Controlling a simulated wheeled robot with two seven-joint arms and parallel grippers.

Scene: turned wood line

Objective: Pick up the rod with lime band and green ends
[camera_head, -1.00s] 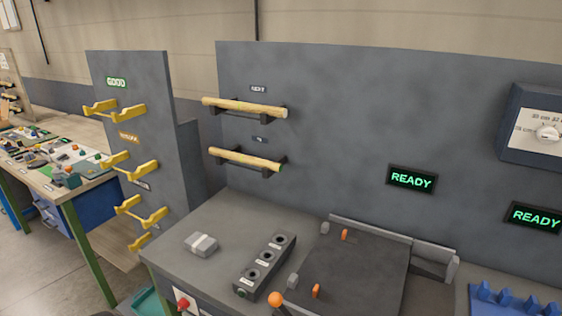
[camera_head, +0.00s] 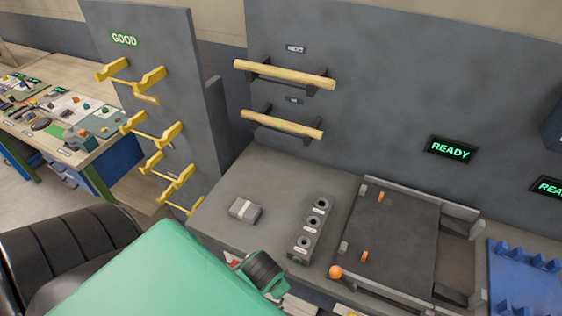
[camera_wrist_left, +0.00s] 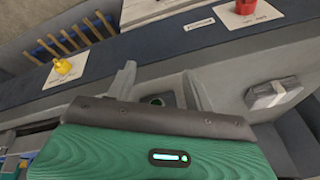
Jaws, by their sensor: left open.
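Two pale wooden rods lie one above the other on dark brackets on the grey panel: an upper rod (camera_head: 284,76) and a lower rod (camera_head: 283,125). A lime band and green ends are too small to tell surely on either rod. My left arm comes in from the lower left of the head view, well below and apart from both rods; its fingers cannot be made out there. In the left wrist view my left gripper (camera_wrist_left: 158,88) is open, with nothing seen between its grey fingers. My right gripper is not in view.
A grey block (camera_head: 245,210) and a dark box with several round sockets (camera_head: 312,228) stand on the bench. A dark tray-like fixture (camera_head: 390,240) is right of them. Yellow holders (camera_head: 150,134) stick out from the left panel. The space before the rods is clear.

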